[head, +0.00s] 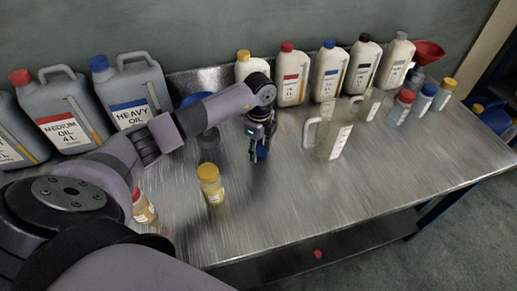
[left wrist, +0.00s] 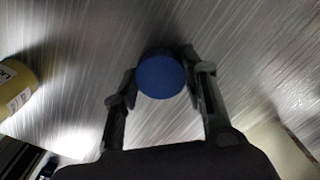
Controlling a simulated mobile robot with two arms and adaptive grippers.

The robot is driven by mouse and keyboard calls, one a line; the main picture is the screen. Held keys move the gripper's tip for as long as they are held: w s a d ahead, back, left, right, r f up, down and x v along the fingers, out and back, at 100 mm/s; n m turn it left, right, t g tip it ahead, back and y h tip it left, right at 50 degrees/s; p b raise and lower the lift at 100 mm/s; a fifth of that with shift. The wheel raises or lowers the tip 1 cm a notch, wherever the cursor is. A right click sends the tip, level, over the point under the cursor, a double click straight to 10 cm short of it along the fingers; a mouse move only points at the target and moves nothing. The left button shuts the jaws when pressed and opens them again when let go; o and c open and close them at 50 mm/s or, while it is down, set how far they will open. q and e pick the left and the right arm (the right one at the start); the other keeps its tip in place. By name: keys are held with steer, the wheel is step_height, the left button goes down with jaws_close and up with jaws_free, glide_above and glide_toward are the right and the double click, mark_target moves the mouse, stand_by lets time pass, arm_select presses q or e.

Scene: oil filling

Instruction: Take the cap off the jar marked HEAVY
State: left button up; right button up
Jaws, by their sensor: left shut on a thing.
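My left gripper (head: 262,150) is shut on a blue cap (head: 263,153) above the metal bench. In the left wrist view, the round blue cap (left wrist: 160,76) sits between the fingertips of the left gripper (left wrist: 160,85), and no jar shows under it. A dark, glassy jar (head: 208,146) with no visible cap stands left of the gripper in the head view, and its label cannot be read. A large grey can marked HEAVY OIL (head: 130,112), with a blue cap on, stands at the back left. My right gripper is not in view.
A yellow-capped jar (head: 211,186) and a red-capped jar (head: 143,208) stand nearer the front. A clear jug (head: 330,138) stands right of the gripper. Several white bottles (head: 292,80) line the back, and small capped jars (head: 423,100) stand at the right. The front-centre bench is clear.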

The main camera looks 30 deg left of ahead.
arm_select(q)
steer(key=shift+f, duration=0.35)
steer(key=shift+f, duration=0.2)
steer(key=o, duration=1.3)
steer(key=shift+r, duration=0.1)
